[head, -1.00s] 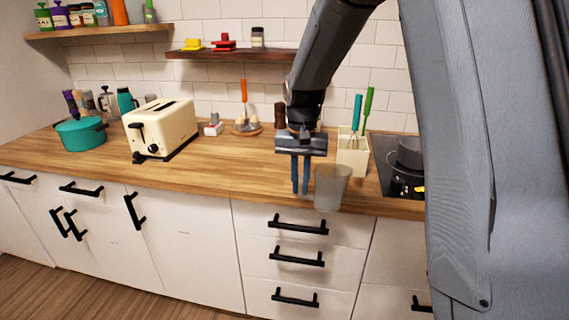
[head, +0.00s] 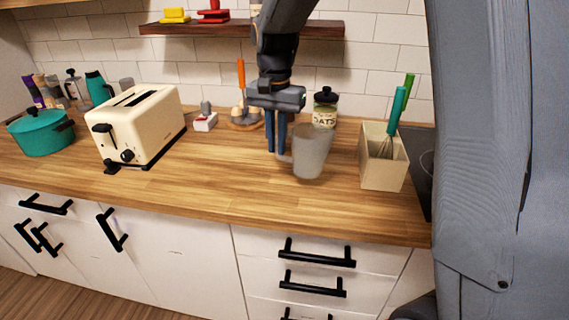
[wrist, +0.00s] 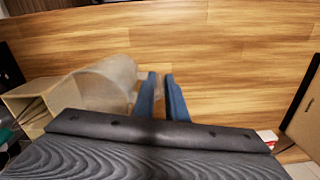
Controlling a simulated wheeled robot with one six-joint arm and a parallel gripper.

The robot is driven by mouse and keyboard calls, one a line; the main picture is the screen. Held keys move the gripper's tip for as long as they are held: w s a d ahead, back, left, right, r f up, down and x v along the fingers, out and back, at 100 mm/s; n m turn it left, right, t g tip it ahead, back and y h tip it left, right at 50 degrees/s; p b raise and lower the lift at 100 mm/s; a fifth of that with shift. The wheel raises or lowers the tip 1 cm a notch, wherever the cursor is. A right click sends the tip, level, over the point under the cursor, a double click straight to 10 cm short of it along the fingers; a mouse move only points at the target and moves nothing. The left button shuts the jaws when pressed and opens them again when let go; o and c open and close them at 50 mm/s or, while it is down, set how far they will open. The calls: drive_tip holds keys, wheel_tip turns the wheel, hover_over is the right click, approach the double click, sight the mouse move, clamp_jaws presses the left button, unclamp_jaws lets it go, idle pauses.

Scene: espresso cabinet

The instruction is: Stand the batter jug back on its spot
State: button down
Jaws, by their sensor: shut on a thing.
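The batter jug (head: 312,152) is a translucent grey cup-shaped jug, upright over the wooden counter in the head view. My gripper (head: 276,152) is at its left side, pointing down, with its blue fingers shut on the jug's handle side. In the wrist view the jug (wrist: 105,82) is left of my gripper (wrist: 160,78), and the fingers sit close together by its handle. I cannot tell for sure whether the jug's base touches the counter (head: 215,195). No marked spot for the jug can be made out.
A cream utensil box (head: 383,170) with a whisk stands right of the jug. An oats jar (head: 325,108) is behind it. A cream toaster (head: 140,125) and a teal pot (head: 40,132) stand to the left. The counter between toaster and jug is clear.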

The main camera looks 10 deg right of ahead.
drive_tip(key=shift+f+p, duration=0.55)
drive_tip(key=shift+f, duration=2.35)
drive_tip(key=shift+f, duration=0.2)
drive_tip(key=c, duration=1.8)
unclamp_jaws()
drive_tip(key=shift+o, duration=0.2)
drive_tip(key=shift+r, duration=0.1)
wheel_tip(320, 180, up, 12)
drive_tip(key=shift+r+b, duration=0.1)
drive_tip(key=shift+b, duration=0.95)
drive_tip(key=shift+s, duration=0.1)
